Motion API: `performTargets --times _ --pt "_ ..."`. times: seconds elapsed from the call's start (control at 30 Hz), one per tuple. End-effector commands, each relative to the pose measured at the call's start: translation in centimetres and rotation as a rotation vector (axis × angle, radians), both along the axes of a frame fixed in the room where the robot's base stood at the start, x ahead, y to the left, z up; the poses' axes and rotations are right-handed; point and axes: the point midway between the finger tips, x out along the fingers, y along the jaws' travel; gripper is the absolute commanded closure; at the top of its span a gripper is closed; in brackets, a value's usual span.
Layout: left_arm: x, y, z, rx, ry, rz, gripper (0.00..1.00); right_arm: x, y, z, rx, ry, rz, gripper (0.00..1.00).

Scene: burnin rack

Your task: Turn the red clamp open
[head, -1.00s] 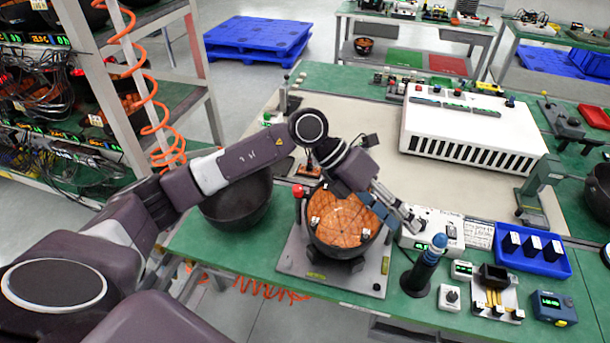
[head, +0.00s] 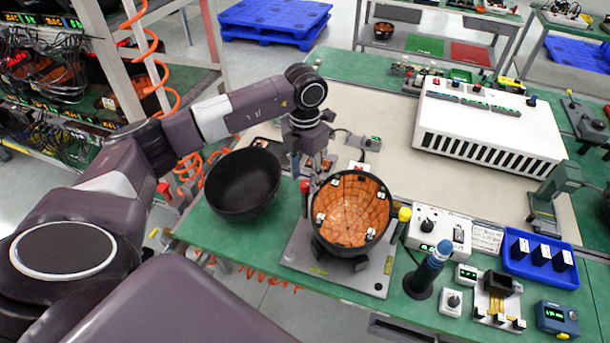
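The red clamp (head: 305,186) shows as a small red knob on a dark post, at the left side of a black bowl (head: 350,210) with an orange tiled inside. The bowl sits tilted in a fixture on a grey plate (head: 375,272). My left gripper (head: 314,178) points down just behind and beside the red knob, at the bowl's upper left rim. Its fingers are small and partly merge with the post, so I cannot tell their opening or whether they touch the clamp. A yellow knob (head: 404,214) stands at the bowl's right side. My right gripper is out of view.
An empty black bowl (head: 242,183) stands left of the fixture, close under my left arm. Right of it are a blue-topped tool (head: 436,255), a control box (head: 440,230) and a blue tray (head: 540,275). A large white unit (head: 490,125) stands behind; the beige mat is partly clear.

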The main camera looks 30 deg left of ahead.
Motion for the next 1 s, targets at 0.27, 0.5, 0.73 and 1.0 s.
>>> performTargets --times 0.27,0.5,0.73,1.0 --pt "0.01 -0.02 -1.23 0.0 -0.001 -0.001 0.61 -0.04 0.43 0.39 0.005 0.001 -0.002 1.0" --pt "0.0 -0.03 -1.22 0.0 -0.001 -0.001 0.72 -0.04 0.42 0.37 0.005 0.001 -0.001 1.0" --pt "0.0 -0.03 -1.19 0.0 -0.001 -0.001 0.98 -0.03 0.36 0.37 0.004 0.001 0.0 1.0" --pt "0.01 -0.02 -1.21 0.0 -0.002 0.015 1.0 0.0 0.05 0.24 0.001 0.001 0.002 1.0"
